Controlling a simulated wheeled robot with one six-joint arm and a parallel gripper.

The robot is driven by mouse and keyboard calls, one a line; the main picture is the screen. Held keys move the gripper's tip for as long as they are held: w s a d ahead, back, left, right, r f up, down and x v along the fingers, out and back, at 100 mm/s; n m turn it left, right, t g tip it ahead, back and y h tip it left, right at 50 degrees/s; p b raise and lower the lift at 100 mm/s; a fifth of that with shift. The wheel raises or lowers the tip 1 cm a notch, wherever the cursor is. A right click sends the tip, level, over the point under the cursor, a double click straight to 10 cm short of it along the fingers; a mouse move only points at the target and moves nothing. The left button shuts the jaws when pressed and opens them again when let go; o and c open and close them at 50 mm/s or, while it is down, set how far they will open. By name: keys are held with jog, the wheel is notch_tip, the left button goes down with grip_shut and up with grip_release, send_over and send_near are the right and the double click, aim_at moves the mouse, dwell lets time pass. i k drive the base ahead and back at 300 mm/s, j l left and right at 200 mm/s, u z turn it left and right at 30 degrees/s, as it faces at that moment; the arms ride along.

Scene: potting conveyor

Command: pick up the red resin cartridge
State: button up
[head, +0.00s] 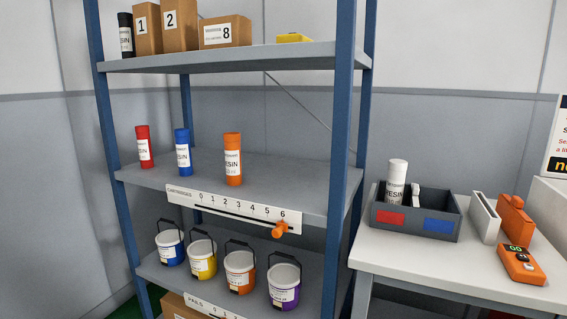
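The red resin cartridge (144,146) stands upright at the left end of the middle shelf (275,181). It has a red top and a white label reading RESIN. A blue cartridge (183,152) stands a little to its right, apart from it. An orange cartridge (233,159) stands further right on the same shelf. My gripper is not seen in the head view.
A numbered scale with an orange pointer (280,230) runs along the shelf's front edge. Several pails (240,272) stand below; boxes (180,25) and a black cartridge above. A blue post (340,110) bounds the right side. A table (400,262) holds a grey bin (381,217) with a white cartridge.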

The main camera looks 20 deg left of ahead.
aim_at(143, 132)
jog(key=u, duration=1.75)
jog(key=i+j, duration=0.25)
